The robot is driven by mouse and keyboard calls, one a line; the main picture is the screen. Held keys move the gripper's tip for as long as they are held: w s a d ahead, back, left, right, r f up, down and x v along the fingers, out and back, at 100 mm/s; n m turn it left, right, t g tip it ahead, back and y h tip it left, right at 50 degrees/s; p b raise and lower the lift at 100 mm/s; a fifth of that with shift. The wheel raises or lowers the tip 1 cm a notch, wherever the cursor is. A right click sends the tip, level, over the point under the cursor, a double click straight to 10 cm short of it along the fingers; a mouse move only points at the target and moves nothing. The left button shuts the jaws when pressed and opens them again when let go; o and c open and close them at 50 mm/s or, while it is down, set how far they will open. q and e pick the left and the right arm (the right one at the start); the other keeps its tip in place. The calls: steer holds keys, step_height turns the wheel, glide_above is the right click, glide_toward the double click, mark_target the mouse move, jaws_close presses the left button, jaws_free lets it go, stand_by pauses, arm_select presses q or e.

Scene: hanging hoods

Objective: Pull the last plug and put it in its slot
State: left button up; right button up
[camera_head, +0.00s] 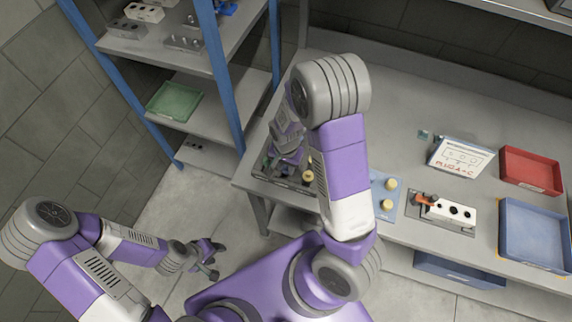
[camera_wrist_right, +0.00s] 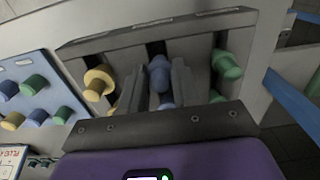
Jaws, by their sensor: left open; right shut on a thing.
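My right gripper (camera_wrist_right: 158,78) is shut on a blue plug (camera_wrist_right: 159,66) at the middle slot of a grey rack (camera_wrist_right: 120,38). A second blue piece (camera_wrist_right: 166,103) shows lower between the fingers. Whether the held plug is fully seated cannot be told. Yellow plugs (camera_wrist_right: 98,80) are in the left slot and green plugs (camera_wrist_right: 227,65) in the right slot. A light blue board (camera_wrist_right: 62,90) at the left bears several blue, green and yellow plugs. In the head view my arm hides part of this board (camera_head: 378,182). My left gripper (camera_head: 215,260) is open and empty, low beside the table.
Right of the board on the table (camera_head: 400,110) stand a white block with dark holes (camera_head: 460,211), a white sign (camera_head: 460,157), a red tray (camera_head: 531,170) and a blue tray (camera_head: 535,232). A blue-framed shelf (camera_head: 222,85) stands at the left. The back middle of the table is clear.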

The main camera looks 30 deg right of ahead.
steer(key=o, duration=1.1)
step_height(320, 180, up, 8)
steer(key=shift+f+p, duration=0.2)
steer(key=shift+p, duration=0.65)
